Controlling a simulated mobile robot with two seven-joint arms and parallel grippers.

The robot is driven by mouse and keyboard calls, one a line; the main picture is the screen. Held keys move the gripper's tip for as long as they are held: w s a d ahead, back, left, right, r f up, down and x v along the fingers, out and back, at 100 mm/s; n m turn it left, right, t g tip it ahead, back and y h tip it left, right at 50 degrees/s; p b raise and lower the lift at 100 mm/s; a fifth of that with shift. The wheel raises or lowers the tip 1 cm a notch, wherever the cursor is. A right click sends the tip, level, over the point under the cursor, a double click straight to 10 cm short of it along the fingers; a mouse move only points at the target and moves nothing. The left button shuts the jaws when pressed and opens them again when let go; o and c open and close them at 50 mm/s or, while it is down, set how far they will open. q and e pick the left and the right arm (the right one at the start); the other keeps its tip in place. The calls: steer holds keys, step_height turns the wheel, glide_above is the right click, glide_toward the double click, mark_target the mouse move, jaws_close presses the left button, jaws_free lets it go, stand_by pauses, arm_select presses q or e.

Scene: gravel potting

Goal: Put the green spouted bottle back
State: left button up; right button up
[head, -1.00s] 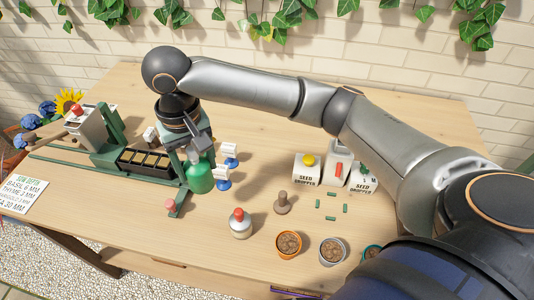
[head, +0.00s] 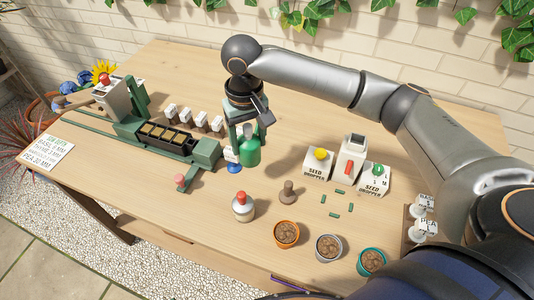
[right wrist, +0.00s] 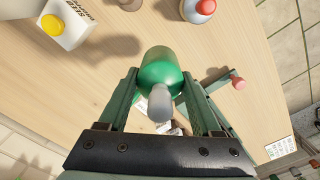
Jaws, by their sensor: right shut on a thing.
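The green spouted bottle (head: 249,152) is held in my right gripper (head: 246,131), over the middle of the wooden table. In the right wrist view the bottle (right wrist: 164,68) is between the two green fingers of the gripper (right wrist: 159,88), with its grey spout (right wrist: 160,104) towards the camera. The fingers are shut on it. The head view does not clearly show how far its base is above the table. My left gripper is not in view.
A green seed tray rig (head: 205,152) stands left of the bottle, beside a blue-based label marker (head: 234,160). A wooden tamper (head: 289,192), a red-capped bottle (head: 243,207) and gravel pots (head: 286,234) are in front. Seed dropper boxes (head: 318,163) stand right.

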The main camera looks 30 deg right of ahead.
steer(key=d+f, duration=0.1)
steer(key=f, duration=0.1)
steer(key=w+d+f, duration=0.1)
steer(key=d+f, duration=0.1)
steer(key=f, duration=0.1)
steer(key=d+f, duration=0.2)
steer(key=f, duration=0.1)
steer(key=shift+w+d+f, duration=0.2)
steer(key=shift+f, duration=0.4)
steer(key=o, duration=1.2)
steer(key=shift+f, duration=0.1)
steer(key=shift+o, duration=0.2)
step_height(320, 180, up, 12)
